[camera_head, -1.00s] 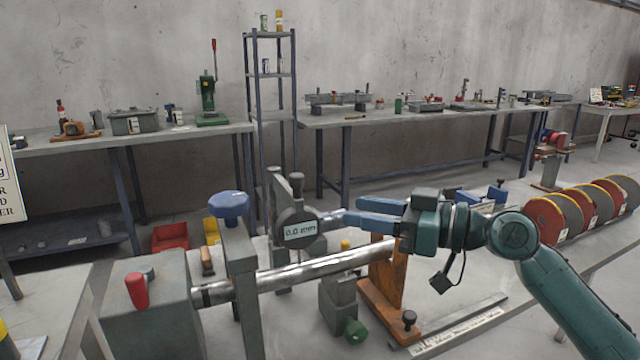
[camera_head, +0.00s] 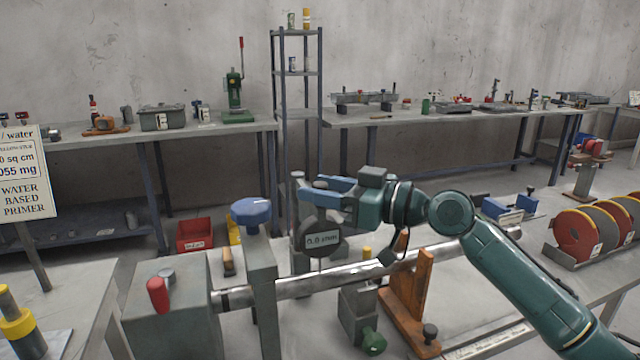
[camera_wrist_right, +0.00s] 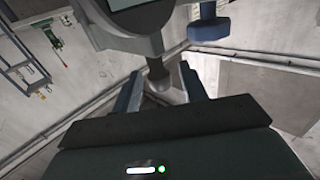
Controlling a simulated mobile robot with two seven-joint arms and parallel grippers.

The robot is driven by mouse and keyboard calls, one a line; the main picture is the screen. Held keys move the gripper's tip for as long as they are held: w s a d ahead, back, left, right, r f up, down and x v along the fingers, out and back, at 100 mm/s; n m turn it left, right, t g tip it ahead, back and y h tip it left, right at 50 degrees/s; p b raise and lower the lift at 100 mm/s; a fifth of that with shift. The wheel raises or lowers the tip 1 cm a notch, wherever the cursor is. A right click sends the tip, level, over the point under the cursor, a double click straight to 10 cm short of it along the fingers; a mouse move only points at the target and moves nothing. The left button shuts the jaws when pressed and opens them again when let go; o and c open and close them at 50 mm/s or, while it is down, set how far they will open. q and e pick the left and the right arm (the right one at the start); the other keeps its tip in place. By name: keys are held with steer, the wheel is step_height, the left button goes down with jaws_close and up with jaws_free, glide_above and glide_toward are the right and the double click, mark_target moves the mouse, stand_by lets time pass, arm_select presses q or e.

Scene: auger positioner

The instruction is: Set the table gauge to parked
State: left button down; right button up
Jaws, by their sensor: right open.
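The table gauge (camera_head: 323,241) is a dark round dial with a small display that looks like 0.0 mm. It stands just behind the long metal shaft (camera_head: 345,276), near the blue-knobbed post. My right gripper (camera_head: 309,189) is open, its blue fingers pointing left, just above the dial. In the right wrist view, the gauge's dial body (camera_wrist_right: 135,25) is at the top, and a dark rod with a rounded end (camera_wrist_right: 157,72) reaches down from it toward the gap between the open fingers (camera_wrist_right: 160,88). I cannot tell whether they touch it. My left gripper is not in view.
A blue knob (camera_head: 251,212) tops a grey post left of the gauge. A grey block with a red handle (camera_head: 158,295) holds the shaft's left end. An orange wooden stand (camera_head: 411,290) and a green-knobbed fixture (camera_head: 372,341) are close by on the right.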

steer(key=shift+w+a, duration=0.15)
steer(key=shift+a, duration=0.2)
steer(key=shift+c, duration=0.3)
jaws_close()
